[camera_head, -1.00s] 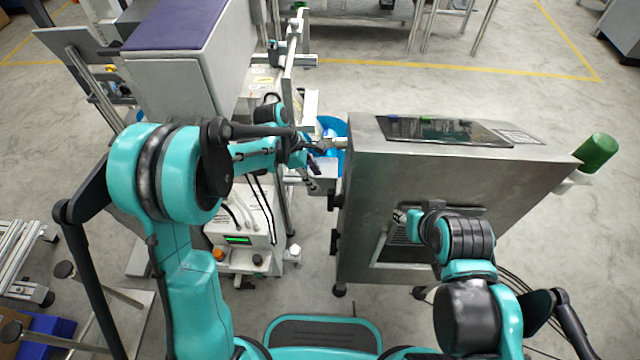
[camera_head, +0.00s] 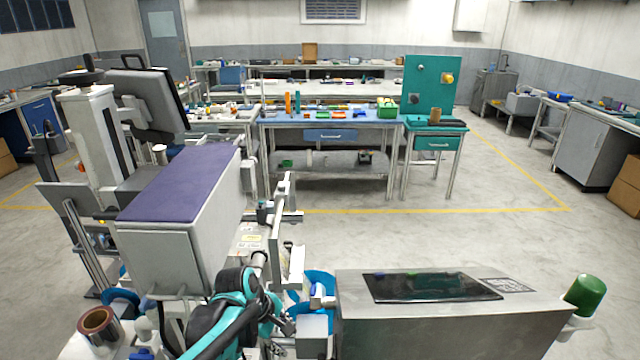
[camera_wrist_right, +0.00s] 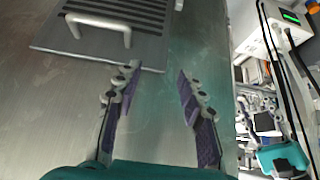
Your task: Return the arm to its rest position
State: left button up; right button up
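My left arm rises from the bottom edge of the head view, low and left of the metal cabinet (camera_head: 450,325). My left gripper (camera_head: 287,326) is small and dark beside a blue round object (camera_head: 318,284) and a grey box; its finger opening cannot be made out. My right arm is out of the head view. In the right wrist view, my right gripper (camera_wrist_right: 157,73) has its two purple-padded fingers apart with nothing between them. It faces a metal surface with a slotted panel and a handle (camera_wrist_right: 98,28).
A grey machine with a purple top (camera_head: 180,182) stands left of the cabinet. A green cylinder (camera_head: 586,295) sits at the cabinet's right end. A brown spool (camera_head: 98,326) is at lower left. Blue workbenches (camera_head: 330,124) stand behind, with open floor between.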

pick_arm(q)
jog(key=s+a+r+m+t+y, duration=0.1)
jog(key=s+a+r+m+t, duration=0.1)
jog(key=s+m, duration=0.4)
jog(key=s+a+r+m+t+y, duration=0.2)
jog(key=s+a+r+m+t, duration=0.1)
jog(key=s+a+m, duration=0.4)
jog(key=shift+s+r, duration=0.45)
jog(key=shift+s, duration=0.45)
jog(key=shift+c, duration=0.7)
jog(key=shift+d, duration=0.1)
